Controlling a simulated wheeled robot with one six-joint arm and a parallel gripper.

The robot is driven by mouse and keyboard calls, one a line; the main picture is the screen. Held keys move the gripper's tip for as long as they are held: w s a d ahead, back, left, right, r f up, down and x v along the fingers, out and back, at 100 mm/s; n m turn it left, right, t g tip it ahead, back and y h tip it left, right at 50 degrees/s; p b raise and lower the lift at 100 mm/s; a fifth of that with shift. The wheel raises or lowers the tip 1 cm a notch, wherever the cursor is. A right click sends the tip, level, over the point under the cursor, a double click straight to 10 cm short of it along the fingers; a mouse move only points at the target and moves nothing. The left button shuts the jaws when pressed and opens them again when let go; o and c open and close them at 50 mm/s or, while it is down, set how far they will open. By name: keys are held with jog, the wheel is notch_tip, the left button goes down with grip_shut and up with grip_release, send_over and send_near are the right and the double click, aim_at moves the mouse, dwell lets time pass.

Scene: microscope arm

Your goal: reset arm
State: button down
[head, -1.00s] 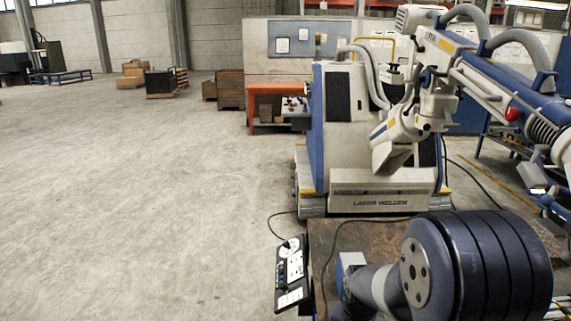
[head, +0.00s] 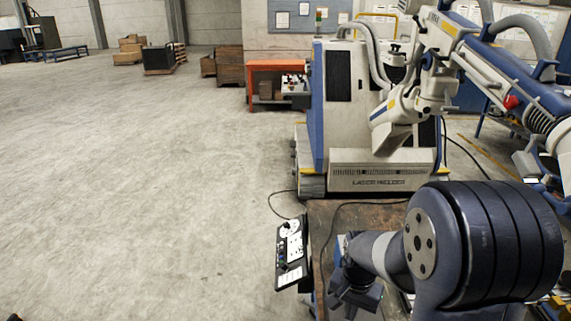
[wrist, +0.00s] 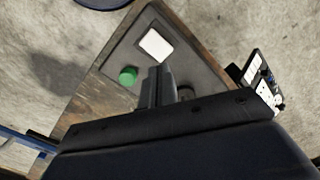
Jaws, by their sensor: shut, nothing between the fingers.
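My gripper (wrist: 160,72) is shut with nothing in it, its fingers pointing over a dark mat (wrist: 205,75) on a wooden-topped table (wrist: 88,100). A white square (wrist: 155,44) and a green cylinder (wrist: 128,76) are on the mat, beyond and to the left of the fingertips. A small dark round part beside the fingers is mostly hidden. In the head view my gripper (head: 357,298) hangs low over the table (head: 350,215), partly behind my own arm. I cannot make out a microscope arm in either view.
A black control panel (head: 290,255) with white plates is at the table's left edge; it also shows in the wrist view (wrist: 262,85). A large laser welder (head: 375,165) stands behind the table, its thick arm reaching right. A black cable crosses the tabletop.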

notch_tip(320, 180, down, 7)
jog(key=b, duration=0.4)
jog(key=shift+r, duration=0.15)
notch_tip(320, 180, up, 10)
jog(key=p, duration=0.7)
jog(key=shift+f, duration=0.2)
